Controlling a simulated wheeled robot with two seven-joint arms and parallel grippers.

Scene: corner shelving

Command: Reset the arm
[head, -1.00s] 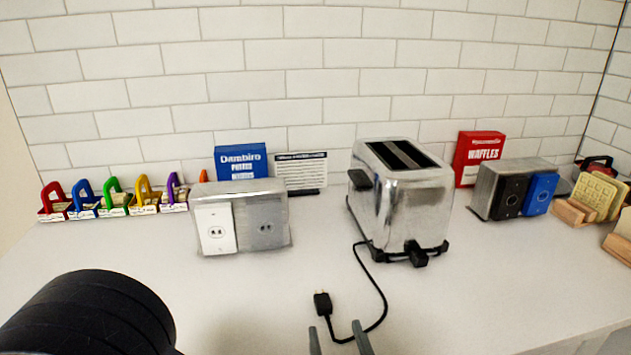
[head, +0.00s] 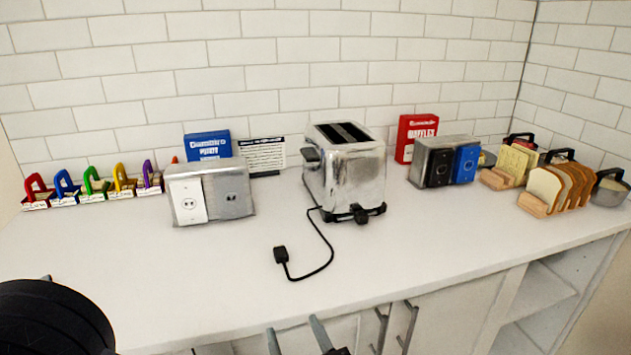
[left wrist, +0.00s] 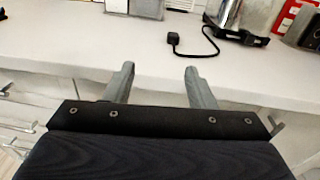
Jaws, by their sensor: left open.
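My left gripper (head: 295,335) is at the bottom of the head view, at the front edge of the counter. Its two grey fingers are apart with nothing between them. The left wrist view also shows the open fingers (left wrist: 158,86), with the counter's front edge behind them. The black plug (head: 281,255) lies on the counter beyond the fingers, on a cord leading to the chrome toaster (head: 350,170). A black rounded part of my arm fills the lower left of the head view. I do not see my right gripper.
A metal outlet box (head: 230,192) stands left of the toaster, and a second box (head: 430,160) to the right. The counter's front is clear. Cabinet handles (head: 407,328) stick out below.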

